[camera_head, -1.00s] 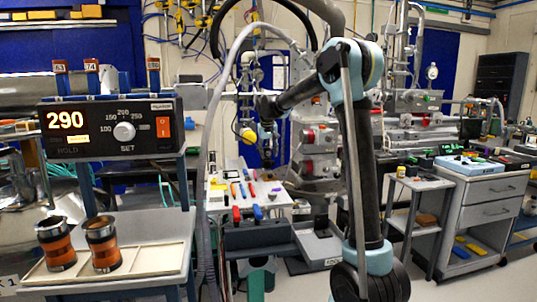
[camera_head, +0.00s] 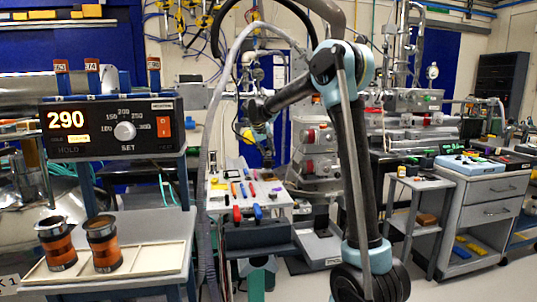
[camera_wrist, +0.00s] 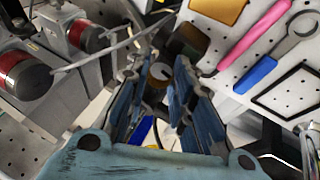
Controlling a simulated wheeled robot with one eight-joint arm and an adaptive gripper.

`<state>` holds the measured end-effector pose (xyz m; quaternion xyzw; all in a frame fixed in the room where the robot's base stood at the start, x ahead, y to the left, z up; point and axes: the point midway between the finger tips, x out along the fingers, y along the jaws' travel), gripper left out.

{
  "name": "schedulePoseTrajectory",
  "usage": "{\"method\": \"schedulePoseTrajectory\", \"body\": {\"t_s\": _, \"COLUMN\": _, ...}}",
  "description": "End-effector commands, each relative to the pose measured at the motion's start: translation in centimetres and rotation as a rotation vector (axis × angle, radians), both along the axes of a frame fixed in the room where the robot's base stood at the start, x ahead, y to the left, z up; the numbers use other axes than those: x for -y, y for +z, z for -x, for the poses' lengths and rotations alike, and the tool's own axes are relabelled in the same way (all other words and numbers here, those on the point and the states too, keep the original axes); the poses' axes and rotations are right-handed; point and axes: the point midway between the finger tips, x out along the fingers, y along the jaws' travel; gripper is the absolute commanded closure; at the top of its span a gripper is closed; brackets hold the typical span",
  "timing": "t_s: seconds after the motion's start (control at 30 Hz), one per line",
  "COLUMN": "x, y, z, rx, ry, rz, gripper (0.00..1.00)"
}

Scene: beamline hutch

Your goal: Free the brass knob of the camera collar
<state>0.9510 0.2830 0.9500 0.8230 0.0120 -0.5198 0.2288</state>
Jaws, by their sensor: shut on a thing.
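In the wrist view, my gripper (camera_wrist: 158,82) has its two blue-padded fingers close around a small round knob (camera_wrist: 160,71) with a dull brass-tan face. The fingers hide the knob's sides. A dark brown block-like part (camera_wrist: 188,42) lies just beyond it; I cannot tell whether this is the camera collar. In the head view, my gripper (camera_head: 264,152) is small, beyond the tool board and left of the steel column, and the knob cannot be made out.
In the wrist view, two red-banded cylinders (camera_wrist: 24,75) stand left, with a thin grey rod near the fingers. A pink-handled tool (camera_wrist: 255,35) and blue-handled wrench (camera_wrist: 262,70) lie right on a perforated board. In the head view, a controller (camera_head: 110,128) stands left; floor shows right.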

Motion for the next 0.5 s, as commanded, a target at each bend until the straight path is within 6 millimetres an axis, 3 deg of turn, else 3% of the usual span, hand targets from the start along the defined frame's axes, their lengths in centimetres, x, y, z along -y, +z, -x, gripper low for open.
{"method": "schedulePoseTrajectory", "body": {"t_s": 0.33, "x": -0.02, "y": -0.02, "z": 0.02, "rx": 0.003, "ry": -0.001, "rz": 0.01, "gripper": 1.0}}
{"method": "schedulePoseTrajectory", "body": {"t_s": 0.37, "x": -0.02, "y": -0.01, "z": 0.03, "rx": 0.003, "ry": -0.001, "rz": 0.009, "gripper": 0.71}}
{"method": "schedulePoseTrajectory", "body": {"t_s": 0.4, "x": -0.02, "y": -0.01, "z": 0.03, "rx": 0.003, "ry": -0.001, "rz": 0.009, "gripper": 0.62}}
{"method": "schedulePoseTrajectory", "body": {"t_s": 0.5, "x": -0.03, "y": -0.01, "z": 0.02, "rx": 0.003, "ry": -0.001, "rz": 0.009, "gripper": 0.58}}
